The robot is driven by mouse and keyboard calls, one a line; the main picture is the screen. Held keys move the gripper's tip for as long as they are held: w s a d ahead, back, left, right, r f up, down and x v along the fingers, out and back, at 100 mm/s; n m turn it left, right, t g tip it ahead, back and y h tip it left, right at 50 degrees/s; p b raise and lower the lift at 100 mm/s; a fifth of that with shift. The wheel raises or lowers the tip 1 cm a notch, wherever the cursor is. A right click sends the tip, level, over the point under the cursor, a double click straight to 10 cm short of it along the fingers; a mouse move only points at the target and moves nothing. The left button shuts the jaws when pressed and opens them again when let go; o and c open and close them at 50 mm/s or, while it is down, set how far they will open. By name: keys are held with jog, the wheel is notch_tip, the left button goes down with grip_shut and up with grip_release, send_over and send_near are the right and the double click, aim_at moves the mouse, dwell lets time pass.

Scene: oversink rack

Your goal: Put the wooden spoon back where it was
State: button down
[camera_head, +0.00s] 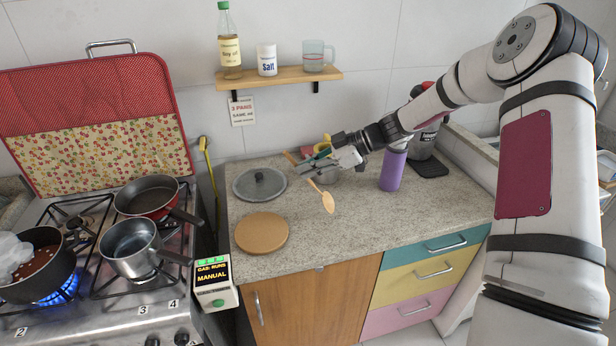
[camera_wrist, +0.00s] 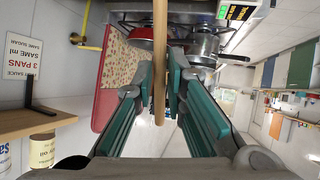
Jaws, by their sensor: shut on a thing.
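The wooden spoon (camera_head: 327,200) hangs from my gripper (camera_head: 318,168) in the head view, its bowl end pointing down and toward the front over the counter. In the wrist view, the spoon's handle (camera_wrist: 160,60) runs upright between the two teal fingers of my gripper (camera_wrist: 162,92), which is shut on it. The gripper is above the back part of the counter. Behind it, a few coloured items (camera_head: 322,148) are partly hidden, and I cannot tell what holds them.
A grey pot lid (camera_head: 259,184) and a round wooden board (camera_head: 261,233) lie left of the gripper. A purple bottle (camera_head: 392,171) stands at right. The stove (camera_head: 95,305) has pans and a lit burner. A shelf (camera_head: 280,76) is above. The front right counter is clear.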

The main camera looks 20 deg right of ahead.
aim_at(311, 184)
jog(key=shift+w+f, duration=0.25)
jog(key=shift+f+p, duration=0.35)
jog(key=shift+f, duration=1.2)
jog(key=shift+f, duration=0.15)
jog(key=c, duration=1.6)
grip_release()
